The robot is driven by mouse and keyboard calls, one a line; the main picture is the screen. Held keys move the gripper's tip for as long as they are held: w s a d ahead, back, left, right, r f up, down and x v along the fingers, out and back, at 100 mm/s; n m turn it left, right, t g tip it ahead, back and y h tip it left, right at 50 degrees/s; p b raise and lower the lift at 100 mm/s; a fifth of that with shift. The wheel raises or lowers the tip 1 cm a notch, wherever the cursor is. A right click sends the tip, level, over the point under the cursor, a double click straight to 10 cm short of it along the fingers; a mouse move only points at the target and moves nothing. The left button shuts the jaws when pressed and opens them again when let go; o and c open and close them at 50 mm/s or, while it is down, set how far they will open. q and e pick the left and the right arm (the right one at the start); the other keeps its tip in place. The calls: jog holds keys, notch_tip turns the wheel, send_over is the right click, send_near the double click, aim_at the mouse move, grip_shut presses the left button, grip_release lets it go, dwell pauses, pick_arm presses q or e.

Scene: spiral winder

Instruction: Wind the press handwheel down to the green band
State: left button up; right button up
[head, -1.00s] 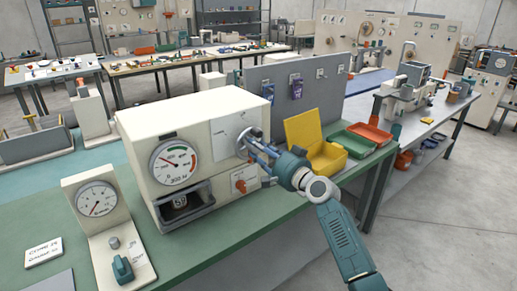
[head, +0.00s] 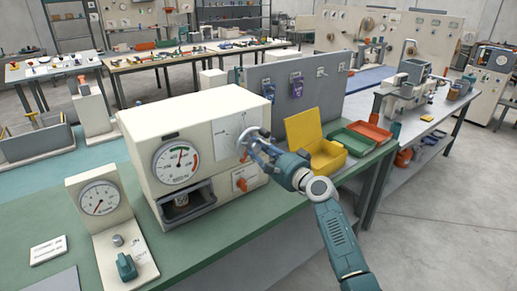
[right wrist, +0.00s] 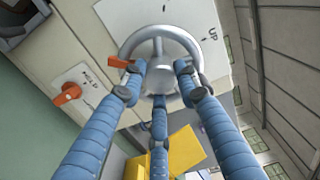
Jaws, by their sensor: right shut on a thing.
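The press (head: 205,120) is a cream box on the green bench. Its round dial (head: 176,162) has a green band at the top and red at the right. The needle points roughly straight up, near the green band; its exact reading is too small to tell. The silver handwheel (head: 243,142) is on the press front, mostly hidden by my right gripper (head: 251,146). My left gripper is out of view.
An orange lever (head: 241,185) sits below the handwheel, close to my right fingers. A smaller gauge stand (head: 97,200) with a teal knob is at the left. A yellow open box (head: 318,150) and green and orange trays stand to the right.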

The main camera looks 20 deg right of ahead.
jog(key=shift+w+d+r, duration=0.1)
jog(key=shift+d+r, duration=0.25)
jog(key=shift+r, duration=0.15)
jog(key=o, duration=1)
jog(key=shift+o, duration=0.5)
jog(key=shift+d+f, duration=0.1)
jog(key=shift+f, duration=0.15)
jog(key=shift+f, duration=0.15)
jog(key=v, duration=1.2)
